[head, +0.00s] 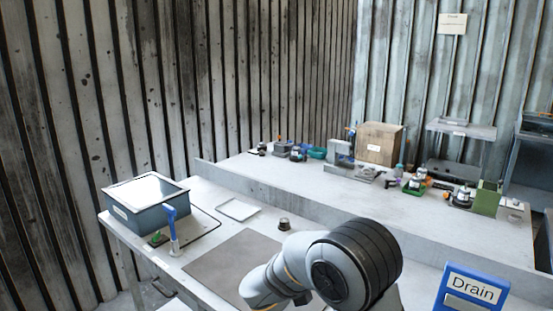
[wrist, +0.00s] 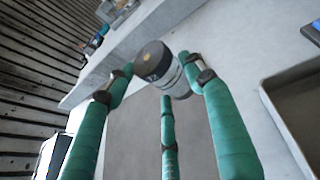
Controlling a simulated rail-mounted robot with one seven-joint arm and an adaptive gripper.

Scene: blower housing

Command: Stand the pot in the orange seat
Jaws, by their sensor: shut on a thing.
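The pot (wrist: 158,66) is a small round piece with a dark lid and a paler, shiny body, at the fingertips in the wrist view. A small dark-topped piece (head: 284,224) near the mat's far corner in the head view looks like the same pot. My gripper (wrist: 160,82) has green fingers with dark bands and is shut on the pot; where each finger touches it is hard to see. My arm hides the gripper in the head view. I cannot make out an orange seat in either view.
A grey mat (head: 230,262) lies on the lower bench. A grey-blue bin (head: 148,209) and a white plate (head: 239,209) are to its left and behind it. The raised shelf (head: 330,190) carries a cardboard box (head: 379,143) and clutter. A blue Drain sign (head: 472,290) stands at right.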

